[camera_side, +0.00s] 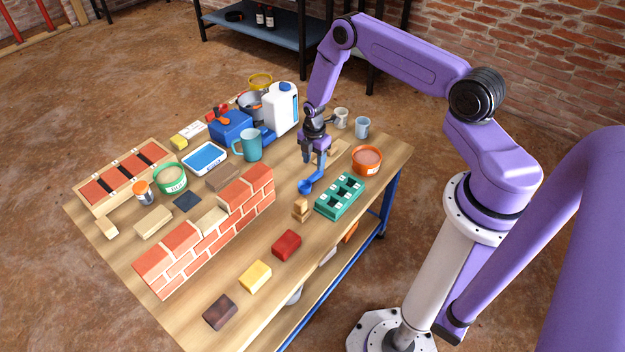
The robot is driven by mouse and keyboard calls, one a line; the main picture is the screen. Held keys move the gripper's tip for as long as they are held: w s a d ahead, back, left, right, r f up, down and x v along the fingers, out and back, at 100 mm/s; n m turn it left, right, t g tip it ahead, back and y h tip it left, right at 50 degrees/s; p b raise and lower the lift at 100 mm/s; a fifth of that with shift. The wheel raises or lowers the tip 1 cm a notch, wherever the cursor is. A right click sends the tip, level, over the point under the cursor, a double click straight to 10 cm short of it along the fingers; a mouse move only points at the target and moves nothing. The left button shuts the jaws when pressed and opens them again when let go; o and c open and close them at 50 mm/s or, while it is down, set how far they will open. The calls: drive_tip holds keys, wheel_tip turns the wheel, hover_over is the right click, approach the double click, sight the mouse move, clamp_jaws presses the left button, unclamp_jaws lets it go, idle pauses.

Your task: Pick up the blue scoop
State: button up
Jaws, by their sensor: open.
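The blue scoop (306,186) is on or just above the wooden table, right of the small brick wall. Its handle runs up and to the right, toward my gripper. My gripper (316,168) points down with its fingers at the handle end of the scoop. The jaws are open. I cannot tell from this view whether the fingers touch the handle or straddle it, because they overlap it.
A green block holder (340,196) and small wooden blocks (300,208) stand close to the scoop. An orange tub (366,160) is to the right, a teal mug (250,146) to the left. The brick wall (215,230) fills the table's middle. Loose bricks lie along the front.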

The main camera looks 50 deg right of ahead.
sight(316, 173)
drive_tip(key=shift+s+d+f, duration=0.1)
drive_tip(key=shift+d+f, duration=0.05)
drive_tip(key=shift+f, duration=1.4)
drive_tip(key=shift+s+d+f, duration=0.1)
drive_tip(key=shift+d+f, duration=0.05)
drive_tip(key=shift+f, duration=1.4)
drive_tip(key=shift+c, duration=0.3)
clamp_jaws()
